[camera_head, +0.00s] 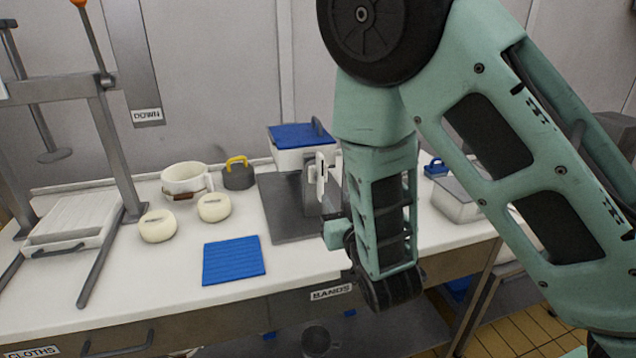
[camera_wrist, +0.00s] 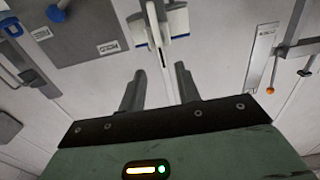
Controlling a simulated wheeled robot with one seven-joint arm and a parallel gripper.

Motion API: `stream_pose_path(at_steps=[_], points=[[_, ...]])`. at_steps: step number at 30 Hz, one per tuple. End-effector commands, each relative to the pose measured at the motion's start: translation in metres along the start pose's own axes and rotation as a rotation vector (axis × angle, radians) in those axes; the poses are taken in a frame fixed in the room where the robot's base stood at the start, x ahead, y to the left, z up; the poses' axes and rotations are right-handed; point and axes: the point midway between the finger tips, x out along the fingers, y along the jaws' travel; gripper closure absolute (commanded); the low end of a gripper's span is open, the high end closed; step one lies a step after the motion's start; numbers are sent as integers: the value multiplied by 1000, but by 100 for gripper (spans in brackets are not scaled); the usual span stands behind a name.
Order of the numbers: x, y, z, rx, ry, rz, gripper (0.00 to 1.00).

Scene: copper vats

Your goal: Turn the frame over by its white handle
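The frame (camera_head: 310,190) is a dark grey stand on a grey base plate, with a white block under a blue top (camera_head: 297,135). Its white handle (camera_head: 321,172) is an upright strip on the near side, partly behind my arm. In the wrist view the handle (camera_wrist: 157,47) runs as a pale bar toward the gap between my fingers, with white-and-blue parts of the frame (camera_wrist: 178,20) beside it. My gripper (camera_wrist: 160,85) is open, its two dark fingers apart on either side of the bar. I see no finger touching it. In the head view my arm hides the fingers.
A blue mat (camera_head: 234,260), two pale round cheeses (camera_head: 157,226), a white pot (camera_head: 185,179) and a dark weight with a yellow handle (camera_head: 239,175) stand left of the frame. A press (camera_head: 110,150) is farther left.

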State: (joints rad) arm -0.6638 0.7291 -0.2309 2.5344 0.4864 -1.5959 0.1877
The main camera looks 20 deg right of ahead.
Motion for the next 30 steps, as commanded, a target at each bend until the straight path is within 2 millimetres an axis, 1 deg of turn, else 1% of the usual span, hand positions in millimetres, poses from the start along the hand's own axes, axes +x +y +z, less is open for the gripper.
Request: stream_pose_path(at_steps=[1, 5, 6, 7, 15, 21, 25, 30], points=[[2, 0, 5, 2, 4, 0, 67], [8, 1, 3, 0, 2, -1, 67], [19, 1, -3, -2, 1, 0, 67], [26, 1, -4, -2, 1, 0, 67], [83, 2, -3, -2, 1, 0, 67], [120, 1, -2, -2, 0, -1, 67], [138, 1, -2, -2, -1, -1, 67], [149, 1, -1, -2, -1, -2, 67]])
